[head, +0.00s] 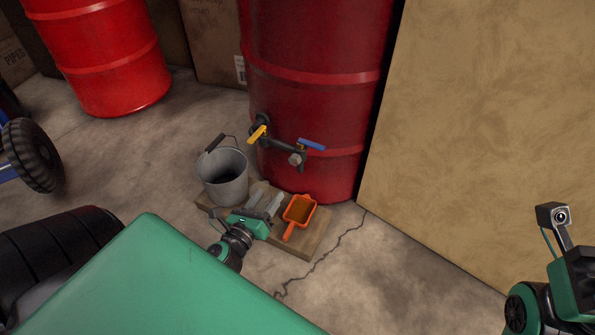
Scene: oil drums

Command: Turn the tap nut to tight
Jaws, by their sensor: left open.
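The tap (278,145) sticks out from the lower side of a dark red drum (315,95). It has a yellow lever and a blue lever. A pale grey nut (296,159) sits at the tap's outer end, below the blue lever; how tight it is cannot be seen. My left gripper (268,202) is open over the wooden board, below and a little left of the nut, apart from it. Nothing shows between its fingers.
A grey bucket (224,180) stands left of my left gripper. An orange scoop (298,212) lies on the wooden board (312,241) just right of it. A tan panel (480,130) stands right of the drum. A bright red drum (105,60) stands at the back left.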

